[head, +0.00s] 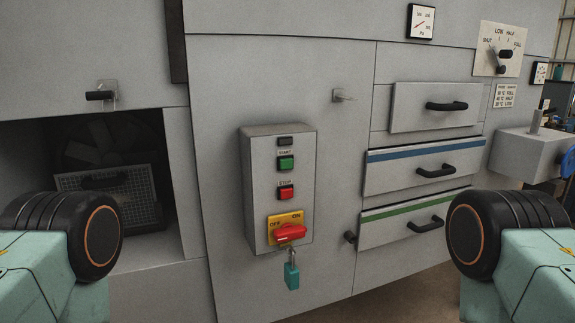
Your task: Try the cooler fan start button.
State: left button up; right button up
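A grey control box (278,204) is mounted on the front of a large grey cabinet, in the middle of the head view. A green button (287,163) marked START is near its top, below a small dark indicator (286,142). A red button (286,193) marked STOP is below it. Lower, a red rotary handle (291,232) lies roughly level on a yellow OFF/ON plate (285,219). A teal padlock (292,275) hangs beneath the handle. In an open recess at left, a dark fan (96,142) shows partly behind a grille panel. Neither gripper is in view.
The mesh grille panel (118,203) leans in the recess. Drawers (437,107) with black handles are right of the box; two carry blue and green stripes. A LOW/HALF/FULL dial (500,49) and gauge (421,22) are upper right. My arm parts fill both lower corners.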

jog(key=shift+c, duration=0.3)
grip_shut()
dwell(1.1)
